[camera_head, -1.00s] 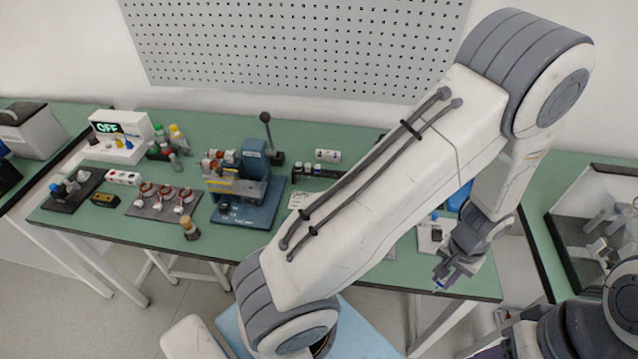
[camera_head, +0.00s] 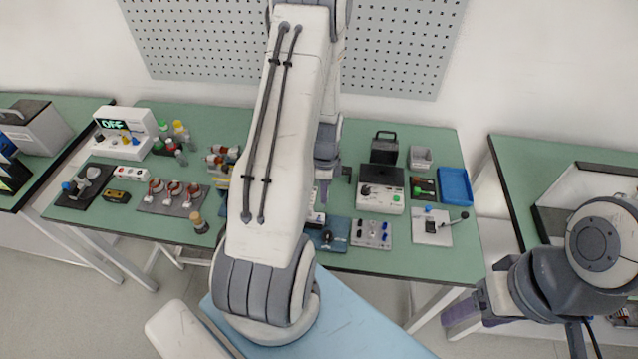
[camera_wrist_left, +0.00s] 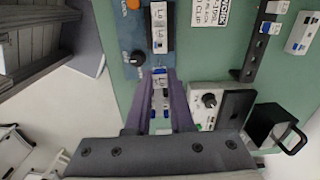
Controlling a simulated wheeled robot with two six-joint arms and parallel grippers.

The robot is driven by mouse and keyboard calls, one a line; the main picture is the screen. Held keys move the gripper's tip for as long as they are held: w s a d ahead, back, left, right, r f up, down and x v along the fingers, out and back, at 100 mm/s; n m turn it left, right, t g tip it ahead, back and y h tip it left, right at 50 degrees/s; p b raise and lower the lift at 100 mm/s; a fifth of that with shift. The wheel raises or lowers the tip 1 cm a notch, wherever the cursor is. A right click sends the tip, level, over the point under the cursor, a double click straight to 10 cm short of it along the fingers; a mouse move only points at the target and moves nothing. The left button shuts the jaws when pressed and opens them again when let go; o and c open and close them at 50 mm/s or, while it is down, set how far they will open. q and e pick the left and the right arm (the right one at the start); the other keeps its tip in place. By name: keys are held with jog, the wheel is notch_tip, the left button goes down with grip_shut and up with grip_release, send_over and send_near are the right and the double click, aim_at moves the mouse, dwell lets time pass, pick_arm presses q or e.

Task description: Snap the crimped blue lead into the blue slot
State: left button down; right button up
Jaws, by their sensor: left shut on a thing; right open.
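My left gripper (camera_wrist_left: 161,95) holds a small piece with a blue part (camera_wrist_left: 158,72) at its fingertips in the left wrist view; it looks like the crimped blue lead, with its wire hard to make out. The fingertips point at a white slotted block (camera_wrist_left: 159,28) on a blue plate (camera_wrist_left: 126,38). A gap seems to lie between piece and block. I cannot tell which slot is the blue one. In the head view my left arm hides part of this blue plate (camera_head: 338,230), and the left fingertips are hidden. My right gripper (camera_head: 462,313) is open and empty, off the table's front edge.
A white box with a dial (camera_head: 380,199) stands right of the blue plate, with a panel of small knobs (camera_head: 371,233) in front. A lever tool on a white plate (camera_head: 432,227) and a blue tray (camera_head: 455,187) are further right. Several stators (camera_head: 173,197) sit left.

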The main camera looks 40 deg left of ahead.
pick_arm(q)
jog(key=shift+m, duration=0.3)
jog(key=f+b, duration=0.2)
jog(key=a+f+b, duration=0.1)
jog(key=f, duration=0.1)
jog(key=shift+s+a, duration=0.1)
jog(key=shift+s, duration=0.25)
jog(key=shift+f, duration=0.1)
jog(key=shift+f+b, duration=0.7)
dwell(1.1)
jog(key=shift+f+b, duration=0.3)
jog(key=shift+f, duration=0.1)
jog(key=shift+f, duration=0.15)
jog(key=shift+f+b, duration=0.5)
dwell(0.5)
